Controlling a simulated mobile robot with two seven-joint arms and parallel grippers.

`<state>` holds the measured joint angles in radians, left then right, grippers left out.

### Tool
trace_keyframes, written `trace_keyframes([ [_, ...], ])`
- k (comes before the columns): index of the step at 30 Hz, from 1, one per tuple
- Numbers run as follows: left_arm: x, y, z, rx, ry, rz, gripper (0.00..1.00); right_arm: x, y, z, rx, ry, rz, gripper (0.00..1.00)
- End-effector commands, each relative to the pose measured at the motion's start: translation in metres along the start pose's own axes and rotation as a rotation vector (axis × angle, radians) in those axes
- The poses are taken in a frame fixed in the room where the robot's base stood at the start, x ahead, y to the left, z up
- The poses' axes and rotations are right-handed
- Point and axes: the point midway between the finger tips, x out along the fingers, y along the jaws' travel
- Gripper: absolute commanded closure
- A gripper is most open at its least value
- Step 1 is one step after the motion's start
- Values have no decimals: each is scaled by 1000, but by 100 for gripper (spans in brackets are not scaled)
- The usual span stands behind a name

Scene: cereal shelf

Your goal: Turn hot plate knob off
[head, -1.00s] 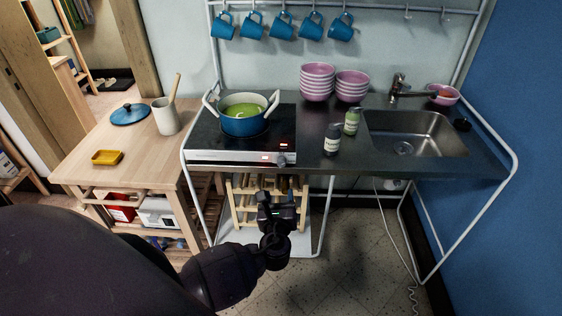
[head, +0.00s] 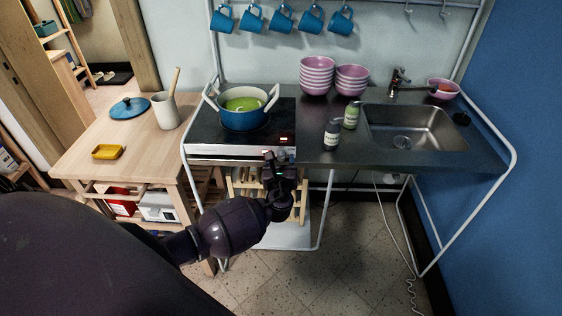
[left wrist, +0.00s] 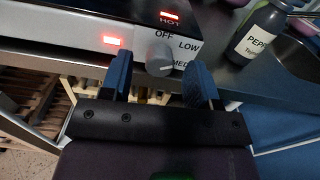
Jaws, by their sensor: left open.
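The hot plate (head: 205,140) sits on the counter with its front panel facing me; red lights glow on it. Its grey knob (left wrist: 160,61) shows in the left wrist view, with OFF, LOW and MED printed around it. The knob's pointer mark is toward MED as far as I can see. My left gripper (head: 277,155) is in front of the panel's right end; in the left wrist view its open fingers (left wrist: 161,80) are on either side of the knob, with no clear contact. In the head view the gripper hides the knob. My right gripper is not in view.
A blue pot (head: 243,116) with green contents stands on the hot plate. Two bottles, one dark (head: 332,134) and one green (head: 351,115), stand to its right, near the sink (head: 418,128). A wooden table (head: 90,140) is at left.

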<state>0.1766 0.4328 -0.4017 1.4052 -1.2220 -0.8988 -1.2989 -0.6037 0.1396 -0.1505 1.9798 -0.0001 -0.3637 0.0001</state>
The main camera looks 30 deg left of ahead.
Motion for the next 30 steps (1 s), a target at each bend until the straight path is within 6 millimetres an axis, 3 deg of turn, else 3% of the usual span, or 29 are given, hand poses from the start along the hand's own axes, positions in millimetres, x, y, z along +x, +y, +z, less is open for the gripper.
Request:
trace_keyframes([
  [8,2,0,0,0,0,1,44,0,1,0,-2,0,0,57],
  [18,1,0,0,-1,0,1,94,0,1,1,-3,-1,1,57],
  [30,1,0,-2,-81,0,2,94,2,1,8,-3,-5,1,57],
])
